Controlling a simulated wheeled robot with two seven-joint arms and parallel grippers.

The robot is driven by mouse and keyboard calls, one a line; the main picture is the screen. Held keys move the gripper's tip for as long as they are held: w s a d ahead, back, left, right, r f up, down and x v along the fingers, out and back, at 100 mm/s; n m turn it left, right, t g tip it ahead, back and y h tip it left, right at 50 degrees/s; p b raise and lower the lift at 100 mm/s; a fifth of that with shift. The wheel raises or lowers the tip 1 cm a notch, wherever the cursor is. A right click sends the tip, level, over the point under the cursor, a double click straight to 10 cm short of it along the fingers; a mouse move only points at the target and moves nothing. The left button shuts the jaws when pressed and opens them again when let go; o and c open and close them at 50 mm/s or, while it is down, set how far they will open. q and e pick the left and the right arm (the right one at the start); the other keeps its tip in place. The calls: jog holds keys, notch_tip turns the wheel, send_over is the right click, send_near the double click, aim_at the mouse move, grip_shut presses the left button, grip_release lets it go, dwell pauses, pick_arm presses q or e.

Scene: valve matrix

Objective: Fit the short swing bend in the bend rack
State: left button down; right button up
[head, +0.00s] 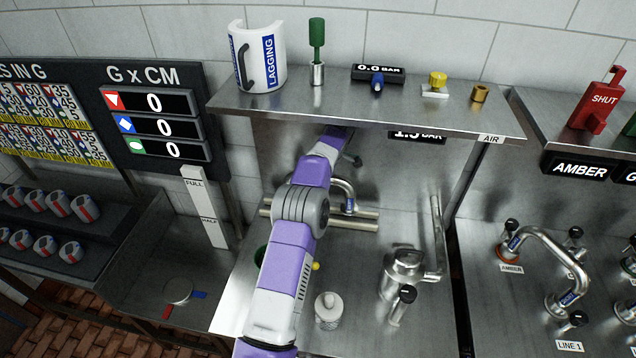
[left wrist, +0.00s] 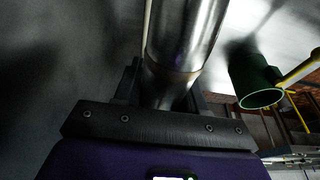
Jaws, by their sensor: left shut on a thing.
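In the left wrist view my left gripper (left wrist: 168,98) is shut on a shiny steel tube (left wrist: 185,35), which runs up out of the picture between the fingers. In the head view my purple left arm reaches under the shelf, and its fingers are hidden. A small curved steel bend (head: 347,188) with a blue label shows just right of the arm, at two horizontal steel rails (head: 358,220) that look like the bend rack. I cannot tell whether this bend is the held tube or whether it touches the rails. A larger bend (head: 555,245) stands on the panel at right. My right gripper is out of view.
The steel shelf (head: 385,118) overhangs my arm and carries the lagging piece (head: 268,62) and small fittings. A steel pot (head: 404,265), an upright pipe (head: 438,235) and a white-topped fitting (head: 328,308) stand right of my arm. A green cup (left wrist: 258,82) shows in the wrist view.

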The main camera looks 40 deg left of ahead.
pick_arm(q)
jog(key=shift+r+p, duration=0.1)
jog(key=shift+p, duration=0.4)
dwell(0.6)
jog(key=shift+f+b, duration=0.85)
jog(key=shift+f, duration=0.8)
jog(key=c, duration=0.6)
grip_release()
jog(key=shift+o, duration=0.2)
jog(key=shift+f, duration=0.1)
jog(key=shift+p+v, duration=0.8)
jog(key=shift+v, duration=3.1)
jog(key=shift+s, duration=0.1)
